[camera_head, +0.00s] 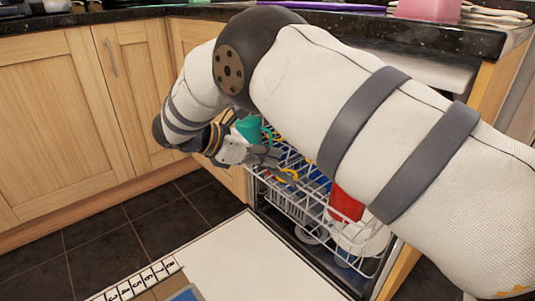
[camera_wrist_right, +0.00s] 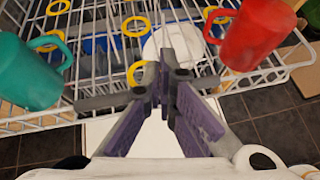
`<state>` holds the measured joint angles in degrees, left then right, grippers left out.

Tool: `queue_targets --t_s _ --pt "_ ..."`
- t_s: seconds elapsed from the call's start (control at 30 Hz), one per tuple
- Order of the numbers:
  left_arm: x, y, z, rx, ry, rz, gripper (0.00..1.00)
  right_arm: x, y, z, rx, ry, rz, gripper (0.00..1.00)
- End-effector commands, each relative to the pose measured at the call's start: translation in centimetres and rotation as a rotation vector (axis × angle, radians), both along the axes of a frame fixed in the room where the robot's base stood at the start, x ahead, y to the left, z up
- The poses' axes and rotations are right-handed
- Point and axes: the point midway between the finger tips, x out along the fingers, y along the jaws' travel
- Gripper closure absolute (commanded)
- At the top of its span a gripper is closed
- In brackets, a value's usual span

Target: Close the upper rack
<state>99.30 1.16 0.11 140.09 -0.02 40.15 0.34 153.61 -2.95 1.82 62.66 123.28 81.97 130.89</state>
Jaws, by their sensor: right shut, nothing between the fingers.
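The upper rack (camera_head: 290,203) is a white wire basket, pulled out above the lowered dishwasher door. My right gripper (camera_head: 284,168) is at the rack's front left part, near a teal mug (camera_head: 248,128), with its fingers shut and empty. In the right wrist view, my right gripper (camera_wrist_right: 166,85) points at the rack's front rail (camera_wrist_right: 270,76), with the teal mug (camera_wrist_right: 28,75) on the left and a red mug (camera_wrist_right: 255,35) on the right. I cannot tell whether the fingers touch the rail. My arm hides much of the rack's back. My left gripper is not in view.
The open door's pale inner panel (camera_head: 250,262) lies low in front. White dishes (camera_head: 365,240) sit in the dishwasher at the right. Wooden cabinets (camera_head: 60,110) stand on the left, under a dark countertop with a pink box (camera_head: 428,9). Dark floor tiles (camera_head: 140,220) are clear.

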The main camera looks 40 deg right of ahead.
Motion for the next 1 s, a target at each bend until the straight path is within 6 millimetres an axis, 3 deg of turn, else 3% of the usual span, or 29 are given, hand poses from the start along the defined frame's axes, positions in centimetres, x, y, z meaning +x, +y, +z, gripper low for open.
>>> queue_targets --t_s 0.27,0.5,1.0 --pt "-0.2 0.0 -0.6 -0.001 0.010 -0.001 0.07 -1.1 -5.1 -3.3 0.000 0.004 0.000 1.00" --pt "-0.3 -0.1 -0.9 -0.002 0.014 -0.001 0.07 -1.7 -8.1 -4.0 0.000 0.001 0.003 1.00" --pt "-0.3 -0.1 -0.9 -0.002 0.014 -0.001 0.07 -1.8 -8.5 -4.1 0.001 0.001 0.004 1.00"
